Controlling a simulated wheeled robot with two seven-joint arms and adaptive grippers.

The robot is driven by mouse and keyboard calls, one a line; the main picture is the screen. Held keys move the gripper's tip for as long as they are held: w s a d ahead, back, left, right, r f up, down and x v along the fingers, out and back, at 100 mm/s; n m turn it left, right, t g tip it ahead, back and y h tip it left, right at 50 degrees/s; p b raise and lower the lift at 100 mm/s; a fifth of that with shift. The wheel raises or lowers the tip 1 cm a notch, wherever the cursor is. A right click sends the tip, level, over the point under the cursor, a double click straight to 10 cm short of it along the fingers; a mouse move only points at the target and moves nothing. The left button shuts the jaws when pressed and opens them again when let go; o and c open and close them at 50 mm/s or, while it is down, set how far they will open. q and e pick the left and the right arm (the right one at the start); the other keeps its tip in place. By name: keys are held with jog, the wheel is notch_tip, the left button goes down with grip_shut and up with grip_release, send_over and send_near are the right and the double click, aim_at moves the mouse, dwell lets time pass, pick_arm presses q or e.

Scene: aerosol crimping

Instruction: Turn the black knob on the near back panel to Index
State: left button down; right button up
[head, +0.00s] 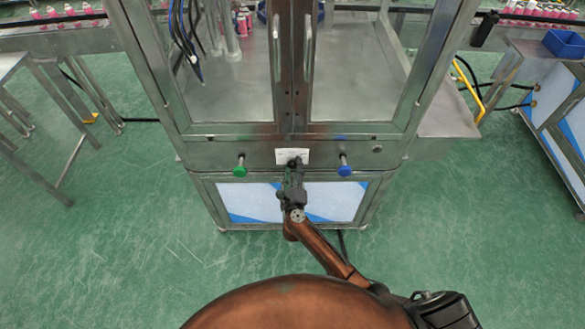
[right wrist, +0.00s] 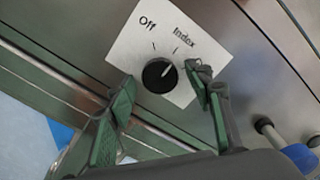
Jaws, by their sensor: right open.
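The black knob (right wrist: 159,76) sits on a white label plate (right wrist: 125,48) printed "Off" and "Index". Its pale pointer line aims up and right, roughly along the tick by the word Index. My right gripper (right wrist: 162,74) is open, with one green-padded finger on each side of the knob. Gaps show between the knob and both fingers. My left gripper is not in view.
A green button (head: 240,169) is left of the plate and a blue button (head: 344,168) is right of it on the metal panel (head: 210,154). Glass cabinet doors stand above. Green floor (head: 120,240) is open in front. A metal stand (head: 35,90) is at left.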

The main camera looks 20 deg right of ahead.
jog(key=v, duration=1.2)
dwell(0.4)
